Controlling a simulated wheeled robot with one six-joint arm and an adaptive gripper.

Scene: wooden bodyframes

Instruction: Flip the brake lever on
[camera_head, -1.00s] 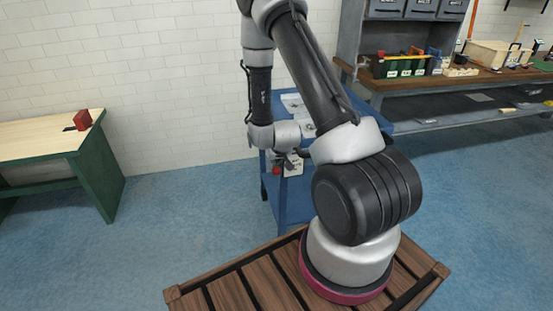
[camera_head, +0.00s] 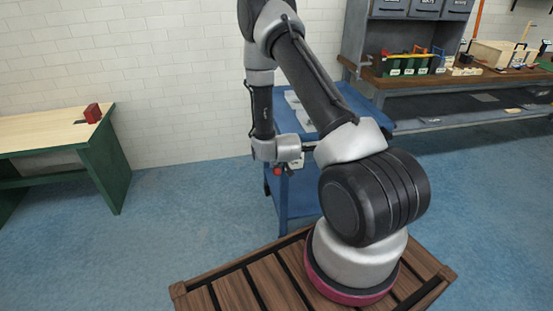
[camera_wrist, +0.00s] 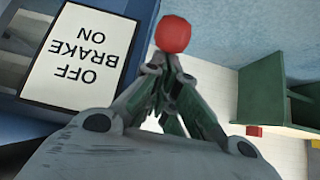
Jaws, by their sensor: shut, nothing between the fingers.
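The brake lever shows as a red ball knob (camera_wrist: 173,34) in the wrist view, beside a white label (camera_wrist: 83,58) reading OFF, BRAKE, ON upside down. The knob also shows small in the head view (camera_head: 278,171), at the near side of the blue cart (camera_head: 291,201). My gripper (camera_wrist: 168,70) is shut and empty, its fingertips pointing at the knob. The tips overlap the knob's lower edge in the picture; I cannot tell whether they touch. The lever's shaft is hidden behind the fingers. In the head view the fingers are too small to make out.
A wooden-topped green table (camera_head: 50,136) with a red item (camera_head: 92,113) stands at left. A workbench (camera_head: 440,83) with bins and tools is at back right. Blue floor lies open between the left table and the cart. A white brick wall (camera_head: 180,80) is behind.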

